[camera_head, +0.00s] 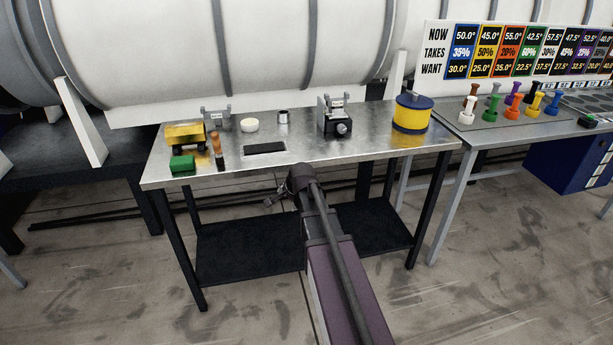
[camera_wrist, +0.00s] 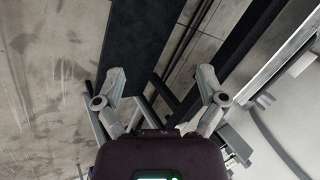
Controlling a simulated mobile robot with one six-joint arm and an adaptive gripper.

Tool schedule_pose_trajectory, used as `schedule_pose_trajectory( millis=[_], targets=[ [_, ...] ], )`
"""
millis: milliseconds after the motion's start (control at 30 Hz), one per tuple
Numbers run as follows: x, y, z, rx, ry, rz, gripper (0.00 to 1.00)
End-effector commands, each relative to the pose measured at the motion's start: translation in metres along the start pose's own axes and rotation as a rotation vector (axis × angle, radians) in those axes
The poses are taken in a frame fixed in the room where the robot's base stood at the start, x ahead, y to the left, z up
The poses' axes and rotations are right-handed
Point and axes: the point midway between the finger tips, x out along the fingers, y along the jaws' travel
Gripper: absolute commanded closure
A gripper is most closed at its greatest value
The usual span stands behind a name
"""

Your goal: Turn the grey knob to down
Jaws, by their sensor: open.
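A small dark box with a round grey knob (camera_head: 342,128) on its front stands at the back of the metal table (camera_head: 380,150), right of centre. The knob is too small in the head view to tell which way it points. My gripper (camera_head: 273,198) is low in front of the table's front edge, apart from the knob. In the wrist view my gripper (camera_wrist: 161,74) has its two fingers spread wide with nothing between them. The knob cannot be made out in the wrist view.
On the table are a yellow block-like thing (camera_head: 185,133), a green block (camera_head: 183,163), an orange-handled tool (camera_head: 216,150), a black pad (camera_head: 265,149) and a yellow spool (camera_head: 411,114). A large white tank (camera_head: 230,50) is close behind. Coloured pegs (camera_head: 515,106) stand on the right table.

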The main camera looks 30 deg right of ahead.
Motion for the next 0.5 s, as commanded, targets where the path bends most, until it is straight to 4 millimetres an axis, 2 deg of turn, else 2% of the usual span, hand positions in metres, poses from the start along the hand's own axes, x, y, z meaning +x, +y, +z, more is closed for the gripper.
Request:
schedule_pose_trajectory(
  millis=[33, 200, 400, 500],
  targets=[
    [0.001, 0.016, 0.027, -0.103, -0.025, 0.039, 0.10],
    [-0.003, 0.057, 0.093, -0.456, -0.120, 0.166, 0.10],
    [-0.016, 0.108, 0.156, -0.846, -0.257, 0.291, 0.10],
    [-0.024, 0.130, 0.178, -1.004, -0.323, 0.337, 0.10]
  ],
)
